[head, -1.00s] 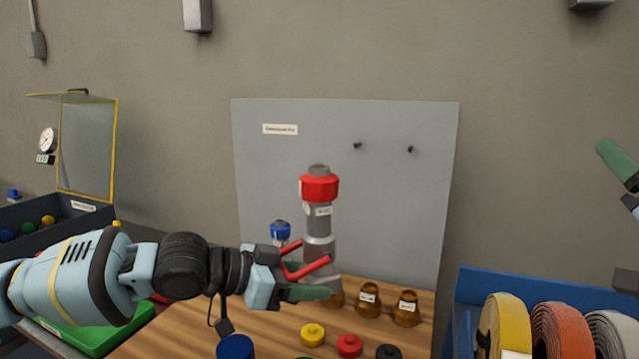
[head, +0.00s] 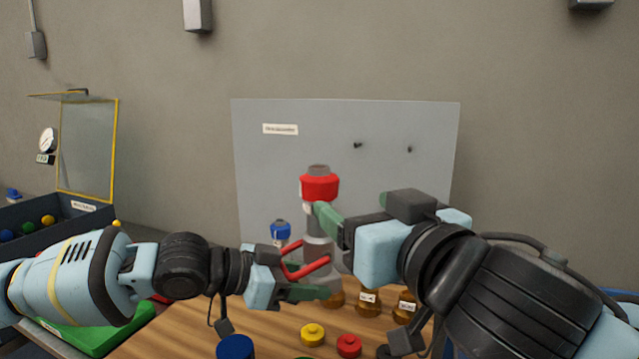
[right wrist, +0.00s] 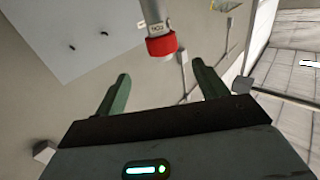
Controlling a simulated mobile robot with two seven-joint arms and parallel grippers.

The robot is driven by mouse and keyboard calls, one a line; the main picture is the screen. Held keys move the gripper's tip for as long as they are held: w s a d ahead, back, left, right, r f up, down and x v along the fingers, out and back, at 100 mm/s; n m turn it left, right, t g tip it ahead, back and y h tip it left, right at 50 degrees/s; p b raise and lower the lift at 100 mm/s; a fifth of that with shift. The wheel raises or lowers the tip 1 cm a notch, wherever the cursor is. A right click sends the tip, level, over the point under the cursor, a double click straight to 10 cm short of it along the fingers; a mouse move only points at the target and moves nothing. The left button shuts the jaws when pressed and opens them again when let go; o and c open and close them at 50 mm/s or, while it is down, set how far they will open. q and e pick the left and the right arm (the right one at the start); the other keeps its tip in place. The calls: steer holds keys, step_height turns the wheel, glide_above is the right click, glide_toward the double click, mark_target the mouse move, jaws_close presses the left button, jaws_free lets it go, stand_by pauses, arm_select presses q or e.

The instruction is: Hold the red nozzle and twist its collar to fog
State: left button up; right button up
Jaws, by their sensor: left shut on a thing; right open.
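The nozzle (head: 318,222) stands upright, with a grey body, a red collar (head: 319,187) near its top and red handles (head: 306,267) low down. My left gripper (head: 312,291) is shut at its base; the exact grip is partly hidden. My right gripper (head: 322,218) is open, its green finger overlapping the nozzle just below the collar in the head view. In the right wrist view the collar (right wrist: 161,44) lies beyond the two open fingers (right wrist: 158,78), roughly between them, and looks apart from them. The marking on the nozzle body is too small to read.
A grey panel (head: 270,165) with two pegs stands behind. A blue-capped item (head: 280,230) is left of the nozzle. Brass fittings (head: 367,302) and yellow (head: 313,334) and red (head: 349,345) caps are on the wooden table (head: 270,332). A green tray (head: 95,338) is at left.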

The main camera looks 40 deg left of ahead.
mark_target(329, 189)
steer(key=shift+s+a+f, duration=0.1)
steer(key=shift+s, duration=0.05)
steer(key=shift+x, duration=6)
steer(key=shift+c, duration=0.4)
steer(key=c, duration=0.9)
